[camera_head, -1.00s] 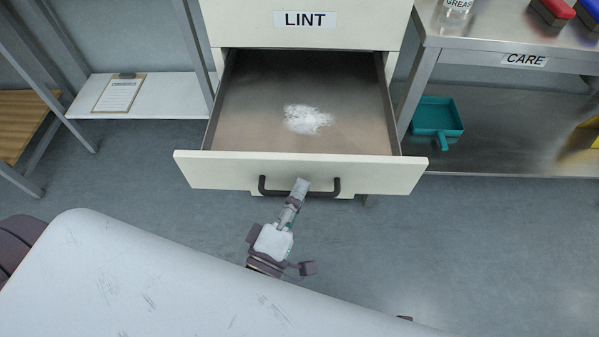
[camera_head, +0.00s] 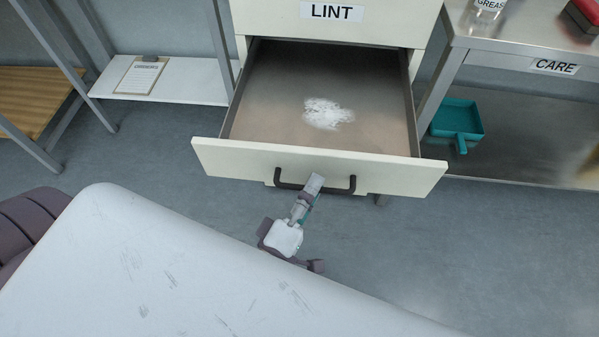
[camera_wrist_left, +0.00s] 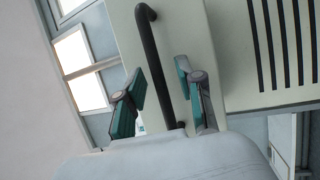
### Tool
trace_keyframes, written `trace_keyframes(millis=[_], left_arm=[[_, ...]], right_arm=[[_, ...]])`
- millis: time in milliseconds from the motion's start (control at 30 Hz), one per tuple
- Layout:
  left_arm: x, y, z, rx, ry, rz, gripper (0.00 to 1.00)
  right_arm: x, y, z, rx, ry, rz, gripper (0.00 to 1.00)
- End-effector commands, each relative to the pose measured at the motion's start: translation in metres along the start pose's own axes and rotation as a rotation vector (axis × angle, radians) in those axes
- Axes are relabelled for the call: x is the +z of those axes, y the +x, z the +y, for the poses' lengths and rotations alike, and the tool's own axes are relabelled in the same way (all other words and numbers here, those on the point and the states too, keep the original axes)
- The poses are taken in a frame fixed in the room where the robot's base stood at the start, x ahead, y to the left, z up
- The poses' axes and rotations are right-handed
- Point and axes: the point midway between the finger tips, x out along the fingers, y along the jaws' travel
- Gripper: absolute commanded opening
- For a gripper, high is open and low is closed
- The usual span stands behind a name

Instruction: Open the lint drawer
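The lint drawer (camera_head: 240,160) is pulled far out of the cream cabinet under the LINT label (camera_head: 331,12). Its floor shows, with a patch of white lint (camera_head: 327,113) on it. The dark bar handle (camera_head: 342,191) is on its front panel. My left gripper (camera_head: 314,184) is at the handle's middle. In the left wrist view, the handle (camera_wrist_left: 155,60) runs between the two spread fingers of my left gripper (camera_wrist_left: 163,90), with a visible gap on each side. The gripper looks open around the handle, not clamped. My right gripper is not in view.
A steel bench (camera_head: 500,38) labelled CARE stands at the right, with a teal dustpan (camera_head: 456,118) on its lower shelf. A white shelf with a clipboard (camera_head: 140,75) is at the left. Grey floor (camera_head: 480,250) is clear in front of the drawer.

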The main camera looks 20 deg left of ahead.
Motion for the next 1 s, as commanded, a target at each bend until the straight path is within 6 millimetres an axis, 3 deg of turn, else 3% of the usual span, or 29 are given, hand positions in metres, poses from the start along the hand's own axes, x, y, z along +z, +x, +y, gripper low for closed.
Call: trace_keyframes(millis=[500,700,1000], left_arm=[[0.001,-0.098,-0.001,-0.004,0.0,-0.004,0.37],[0.0,-0.114,0.0,0.0,0.0,-0.001,0.37],[0.0,-0.115,0.0,0.0,0.0,0.0,0.37]], right_arm=[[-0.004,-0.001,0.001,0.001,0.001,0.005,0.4],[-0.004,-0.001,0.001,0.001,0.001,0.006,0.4],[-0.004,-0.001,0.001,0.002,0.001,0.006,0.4]])
